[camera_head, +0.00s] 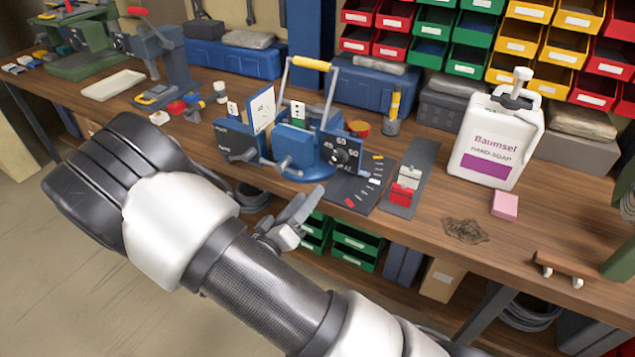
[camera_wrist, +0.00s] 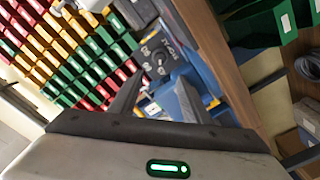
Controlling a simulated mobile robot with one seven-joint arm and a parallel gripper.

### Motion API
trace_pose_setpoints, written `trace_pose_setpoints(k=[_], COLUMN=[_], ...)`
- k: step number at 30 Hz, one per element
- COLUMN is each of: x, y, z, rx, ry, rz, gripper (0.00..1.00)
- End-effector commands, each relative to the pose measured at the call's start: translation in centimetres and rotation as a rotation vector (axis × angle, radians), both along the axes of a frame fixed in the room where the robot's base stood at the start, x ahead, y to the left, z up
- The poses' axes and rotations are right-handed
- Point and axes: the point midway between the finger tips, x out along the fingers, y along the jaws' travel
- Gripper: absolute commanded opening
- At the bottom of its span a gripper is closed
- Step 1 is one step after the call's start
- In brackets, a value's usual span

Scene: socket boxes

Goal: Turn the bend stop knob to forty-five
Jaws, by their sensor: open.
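The bend stop knob (camera_head: 341,156) is a small dark round knob on the dark dial plate at the right front of the blue bending machine (camera_head: 290,150). White numbers ring it, with 45, 60 and 90 partly legible; its pointer setting is too small to read. In the wrist view the dark plate with its round knobs (camera_wrist: 158,58) lies beyond and between my fingers, tilted. My gripper (camera_head: 300,208) is open and empty, in front of the bench edge, below and left of the knob and apart from it. In the wrist view my gripper (camera_wrist: 155,50) shows two spread dark fingers.
A yellow-gripped handle (camera_head: 311,63) rises above the machine. A dark angle scale (camera_head: 357,190) and a red-and-white block (camera_head: 404,186) lie right of it. A white soap canister (camera_head: 497,138) and pink block (camera_head: 505,205) stand farther right. Green bins (camera_head: 356,247) sit below the bench.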

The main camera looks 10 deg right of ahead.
Motion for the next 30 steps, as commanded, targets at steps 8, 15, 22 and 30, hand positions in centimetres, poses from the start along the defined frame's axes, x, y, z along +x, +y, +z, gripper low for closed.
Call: trace_pose_setpoints(k=[8, 15, 22, 30], x=[-2.1, -2.2, -2.2, 0.9], y=[1.5, 1.6, 1.6, 2.4], z=[0.0, 0.0, 0.0, 0.1], rx=[-0.001, 0.000, 0.000, 0.283], ry=[0.001, 0.000, 0.000, 0.081], rz=[0.000, 0.000, 0.000, 0.043], gripper=[0.43, 0.43, 0.43, 0.43])
